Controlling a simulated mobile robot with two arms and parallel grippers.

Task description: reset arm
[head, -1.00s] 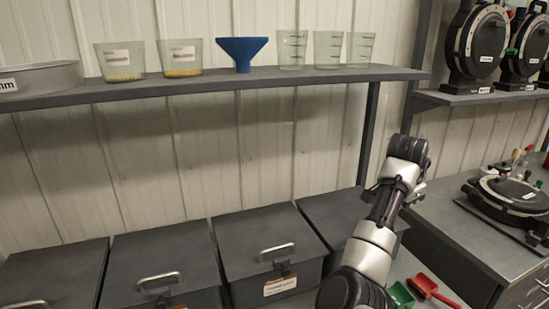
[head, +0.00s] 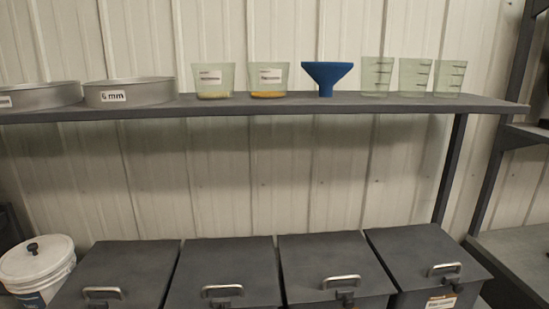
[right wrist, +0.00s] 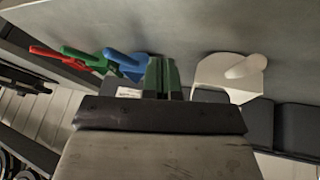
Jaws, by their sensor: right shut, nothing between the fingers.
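My right gripper (right wrist: 162,78) shows in the right wrist view, its two green fingers close together with nothing between them. Neither arm shows in the head view now, and my left gripper is out of sight. In the right wrist view, red (right wrist: 58,55), green (right wrist: 84,59) and blue (right wrist: 125,63) scoops lie to the left of the fingers. A white scoop (right wrist: 228,78) is to the right of them. The fingers appear apart from the scoops, though the gap in depth is hard to tell.
In the head view, a shelf (head: 230,108) carries sieves (head: 130,93), labelled cups (head: 268,78), a blue funnel (head: 325,77) and clear beakers (head: 415,77). Below stand several lidded grey bins (head: 208,270) and a white bucket (head: 38,268). The space between shelf and bins is clear.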

